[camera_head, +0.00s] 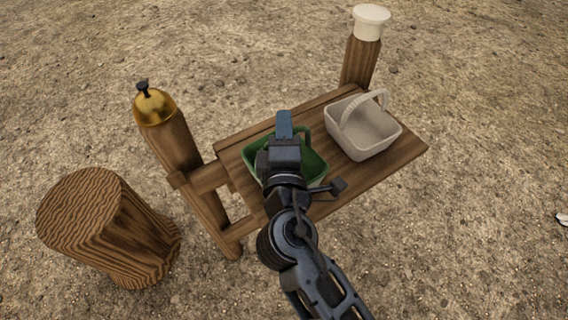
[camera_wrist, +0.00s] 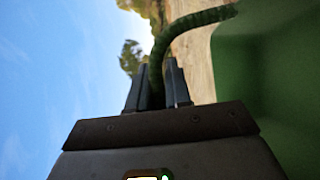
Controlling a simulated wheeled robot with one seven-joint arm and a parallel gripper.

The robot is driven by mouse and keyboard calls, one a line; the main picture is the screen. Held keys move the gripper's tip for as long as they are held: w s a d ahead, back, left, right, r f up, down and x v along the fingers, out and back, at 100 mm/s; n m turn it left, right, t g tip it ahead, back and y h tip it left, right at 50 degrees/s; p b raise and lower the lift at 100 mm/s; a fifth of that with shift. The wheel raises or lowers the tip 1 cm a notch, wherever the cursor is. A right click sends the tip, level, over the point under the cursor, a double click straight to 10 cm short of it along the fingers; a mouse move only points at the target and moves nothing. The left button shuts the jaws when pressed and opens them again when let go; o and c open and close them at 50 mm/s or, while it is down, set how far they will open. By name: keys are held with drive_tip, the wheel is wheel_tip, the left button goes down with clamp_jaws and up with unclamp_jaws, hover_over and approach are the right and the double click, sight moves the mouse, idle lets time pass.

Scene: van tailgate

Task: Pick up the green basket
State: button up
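The green basket (camera_head: 312,163) is at the left part of the wooden table, partly hidden under my arm and gripper (camera_head: 284,118). In the wrist view the basket's green wall (camera_wrist: 270,80) fills the right side, and its handle curves down between the two fingers of my gripper (camera_wrist: 157,82). The handle fills the gap between the fingers, and they look closed on it. The head view does not show clearly whether the basket's base touches the tabletop.
A white basket (camera_head: 372,138) stands close to the right on the wooden table (camera_head: 405,150). A post with a gold-domed object (camera_head: 155,105) is at left, and one with a white-topped object (camera_head: 370,22) is behind. A wooden stump (camera_head: 80,205) stands at lower left.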

clamp_jaws()
drive_tip(key=shift+r, duration=0.1)
idle(0.3)
